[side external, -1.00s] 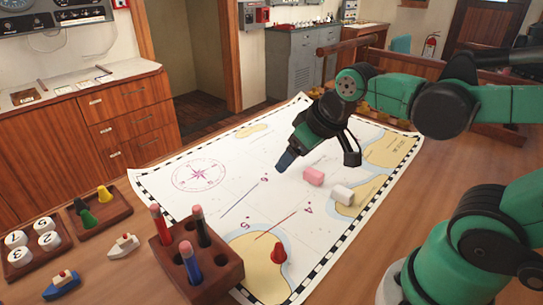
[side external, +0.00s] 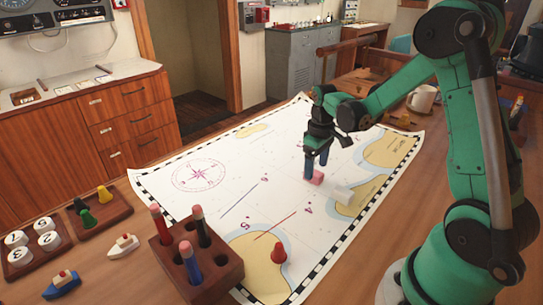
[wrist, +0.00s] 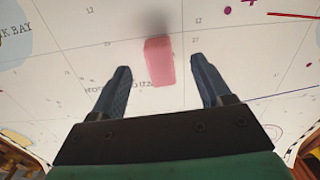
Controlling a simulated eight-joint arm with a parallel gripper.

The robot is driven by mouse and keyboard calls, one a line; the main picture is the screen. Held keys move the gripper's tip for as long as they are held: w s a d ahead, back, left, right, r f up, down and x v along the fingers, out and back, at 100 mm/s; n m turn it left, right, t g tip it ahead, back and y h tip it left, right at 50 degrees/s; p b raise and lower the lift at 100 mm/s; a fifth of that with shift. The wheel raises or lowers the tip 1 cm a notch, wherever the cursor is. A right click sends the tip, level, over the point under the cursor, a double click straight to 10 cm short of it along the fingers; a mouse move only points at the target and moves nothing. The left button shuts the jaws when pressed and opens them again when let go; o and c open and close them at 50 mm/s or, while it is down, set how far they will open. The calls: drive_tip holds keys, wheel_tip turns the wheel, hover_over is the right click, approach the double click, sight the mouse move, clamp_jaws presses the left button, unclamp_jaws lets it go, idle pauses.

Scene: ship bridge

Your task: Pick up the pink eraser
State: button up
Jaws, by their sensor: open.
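The pink eraser (side external: 316,178) lies on the chart, partly hidden behind my gripper's fingers in the side view. In the wrist view the pink eraser (wrist: 159,61) shows between and a little beyond the two fingertips. My gripper (side external: 317,169) points down just above it. In the wrist view my gripper (wrist: 159,65) is open, with a dark blue finger on each side and clear gaps to the eraser. Nothing is held.
The chart's middle left is clear.

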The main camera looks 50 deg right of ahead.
sight(315, 173)
drive_tip(key=shift+f, duration=1.25)
clamp_jaws()
drive_tip(key=shift+r, duration=0.15)
wheel_tip(315, 173, up, 20)
